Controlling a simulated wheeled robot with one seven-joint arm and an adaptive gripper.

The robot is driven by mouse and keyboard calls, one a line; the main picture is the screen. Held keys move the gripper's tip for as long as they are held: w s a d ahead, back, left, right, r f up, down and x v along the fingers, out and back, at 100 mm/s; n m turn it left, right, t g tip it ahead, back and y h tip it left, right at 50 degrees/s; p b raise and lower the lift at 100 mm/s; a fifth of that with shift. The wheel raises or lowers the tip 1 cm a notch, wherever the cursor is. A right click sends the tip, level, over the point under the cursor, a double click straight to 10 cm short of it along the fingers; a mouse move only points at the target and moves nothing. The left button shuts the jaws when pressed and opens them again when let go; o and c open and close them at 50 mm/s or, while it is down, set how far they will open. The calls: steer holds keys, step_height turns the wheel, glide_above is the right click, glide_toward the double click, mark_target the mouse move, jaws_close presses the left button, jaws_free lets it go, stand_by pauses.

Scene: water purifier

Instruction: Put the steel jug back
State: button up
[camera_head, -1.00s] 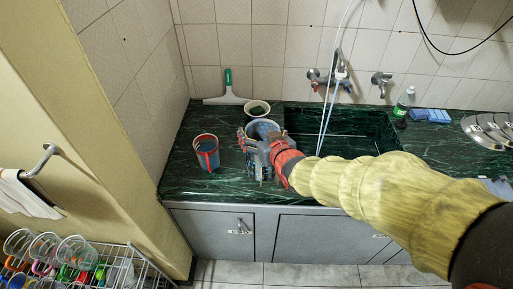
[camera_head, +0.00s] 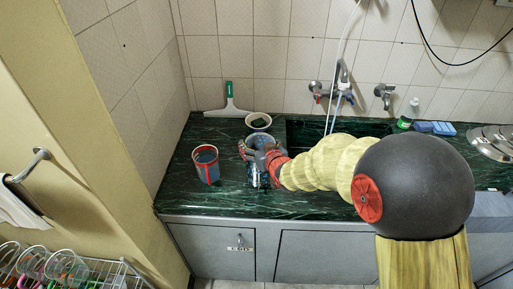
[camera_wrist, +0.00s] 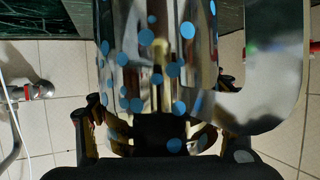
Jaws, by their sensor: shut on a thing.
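The steel jug (camera_head: 261,141) is at the counter, left of the sink, with its open top showing in the head view. In the wrist view, the shiny steel jug (camera_wrist: 150,60) with blue dots fills the middle, and a broad curved steel piece, seemingly its handle, stands out to the right. My gripper (camera_head: 262,155) is shut on the jug, with one finger on each side of its body; the gripper also shows at the bottom of the wrist view (camera_wrist: 158,125). I cannot tell whether the jug's base touches the counter.
A red-and-blue cup (camera_head: 206,165) stands left of the jug. A small bowl (camera_head: 258,121) and a squeegee (camera_head: 229,104) are behind it. The sink (camera_head: 305,133) and tap (camera_head: 338,90) are to the right. Dark green counter (camera_head: 190,200) is bare around the cup.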

steer(key=shift+f, duration=0.2)
steer(key=shift+f, duration=0.2)
steer(key=o, duration=2.1)
